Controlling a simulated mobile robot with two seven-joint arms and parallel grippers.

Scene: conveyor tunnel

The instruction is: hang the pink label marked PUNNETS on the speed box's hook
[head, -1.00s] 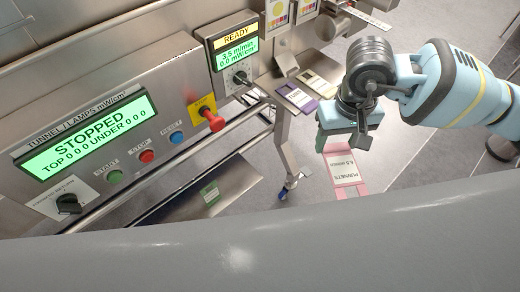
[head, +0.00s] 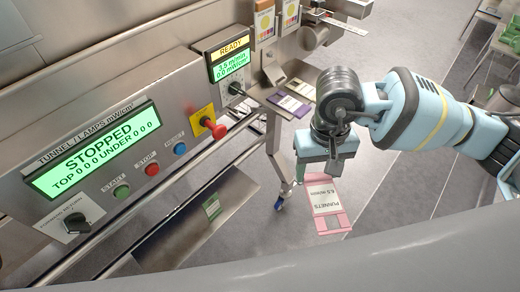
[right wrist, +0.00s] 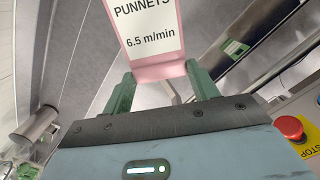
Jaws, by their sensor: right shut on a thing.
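The pink label marked PUNNETS (head: 327,208) hangs below my right gripper (head: 324,174) in the head view. The right gripper is shut on the label's upper end. In the right wrist view the label (right wrist: 150,42) sits between the green fingers (right wrist: 160,78), its text "PUNNETS 6.5 m/min" readable. The speed box (head: 229,58), with a READY display and a black knob, is to the left of and beyond the gripper. The label is well apart from it. I cannot make out the box's hook clearly. My left gripper is not in view.
The lamp panel (head: 95,150) fills the left, with a red stop knob (head: 219,131) sticking out. Open floor lies beneath the label.

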